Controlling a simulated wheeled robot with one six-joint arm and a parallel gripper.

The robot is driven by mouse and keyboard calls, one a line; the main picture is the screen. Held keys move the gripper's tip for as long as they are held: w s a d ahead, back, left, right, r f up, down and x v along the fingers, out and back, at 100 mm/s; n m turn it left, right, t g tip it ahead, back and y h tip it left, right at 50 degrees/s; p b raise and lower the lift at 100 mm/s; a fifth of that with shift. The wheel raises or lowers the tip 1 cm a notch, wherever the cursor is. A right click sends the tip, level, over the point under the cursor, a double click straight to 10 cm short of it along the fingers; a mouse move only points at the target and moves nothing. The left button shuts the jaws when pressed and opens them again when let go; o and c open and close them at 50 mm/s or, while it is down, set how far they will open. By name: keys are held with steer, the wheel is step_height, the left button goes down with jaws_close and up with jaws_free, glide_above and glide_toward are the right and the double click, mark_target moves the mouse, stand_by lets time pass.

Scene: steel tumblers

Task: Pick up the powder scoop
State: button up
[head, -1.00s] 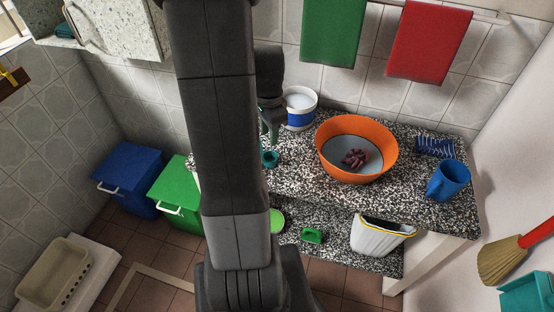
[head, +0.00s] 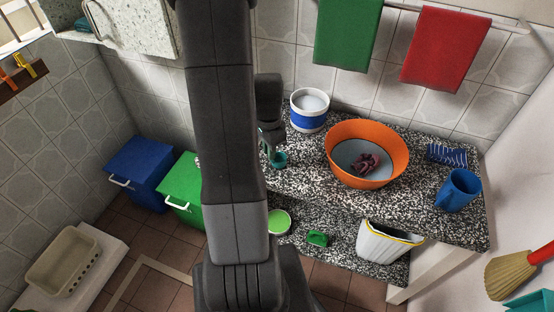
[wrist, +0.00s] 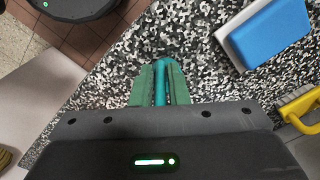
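The powder scoop (head: 280,160) is teal and sits on the speckled counter, just in front of a white and blue tub, partly hidden by my gripper in the head view. In the wrist view its slim teal handle (wrist: 161,82) stands between the two green fingers of my gripper (wrist: 160,88). The fingers lie close against both sides of the handle and look shut on it. The scoop's bowl is hidden in the wrist view. In the head view my gripper (head: 270,140) reaches down from above, largely behind my arm.
The white and blue tub (head: 310,110) stands close behind. An orange basin (head: 368,142) with dark purple contents and a blue mug (head: 458,191) stand to the right. A blue block with a pale edge (wrist: 265,36) and a yellow-handled item (wrist: 299,109) lie right in the wrist view.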

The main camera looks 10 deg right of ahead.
jaws_close()
steer(key=shift+r, duration=0.15)
step_height(320, 180, up, 10)
steer(key=shift+f, duration=0.1)
steer(key=shift+c, duration=0.3)
jaws_free()
jaws_close()
